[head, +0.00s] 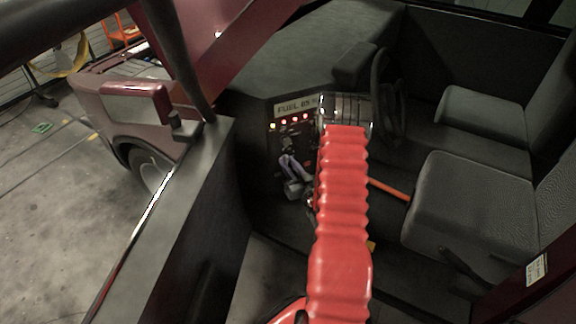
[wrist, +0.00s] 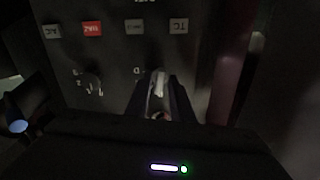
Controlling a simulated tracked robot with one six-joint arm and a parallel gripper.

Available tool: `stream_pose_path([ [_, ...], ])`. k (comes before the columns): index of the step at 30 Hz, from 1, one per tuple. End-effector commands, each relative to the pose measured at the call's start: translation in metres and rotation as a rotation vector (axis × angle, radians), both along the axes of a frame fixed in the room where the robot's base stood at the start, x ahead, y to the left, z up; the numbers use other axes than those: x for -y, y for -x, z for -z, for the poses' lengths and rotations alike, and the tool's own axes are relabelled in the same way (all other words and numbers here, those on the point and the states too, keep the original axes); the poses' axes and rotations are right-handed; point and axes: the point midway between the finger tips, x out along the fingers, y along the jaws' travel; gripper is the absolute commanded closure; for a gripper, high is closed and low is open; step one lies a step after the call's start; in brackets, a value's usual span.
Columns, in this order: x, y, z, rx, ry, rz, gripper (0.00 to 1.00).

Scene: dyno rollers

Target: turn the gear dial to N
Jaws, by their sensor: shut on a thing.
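The gear dial (wrist: 160,77) is a small pale knob on the dark panel, seen upside down in the wrist view. A letter D is printed just left of it there. My gripper (wrist: 159,88) has its two dark fingers shut on the dial, one on each side. The fingers hide most of the dial, and I cannot tell which letter it points to. In the head view my gripper (head: 286,160) reaches the panel (head: 273,160) left of my red sleeved arm. The dial itself is not clear there.
A second knob (wrist: 92,85) sits left of the gripped dial in the wrist view. A row of buttons, including a red one (wrist: 92,28), runs above them. The steering wheel (head: 388,95) and a grey seat (head: 465,205) are right of my arm. The cab wall (head: 170,225) is left.

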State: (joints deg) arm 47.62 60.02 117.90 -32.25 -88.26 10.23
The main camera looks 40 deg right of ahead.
Motion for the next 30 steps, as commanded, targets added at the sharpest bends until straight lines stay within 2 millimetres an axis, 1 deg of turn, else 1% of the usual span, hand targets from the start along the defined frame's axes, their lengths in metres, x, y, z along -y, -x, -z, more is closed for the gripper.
stream_pose_path([
  [8,0.0005,0.0000,0.0007,0.059,-0.217,0.001,1.00],
  [24,0.0021,0.0004,0.0015,0.194,-0.709,0.003,1.00],
  [30,0.0026,0.0005,0.0018,0.237,-0.864,0.004,1.00],
])
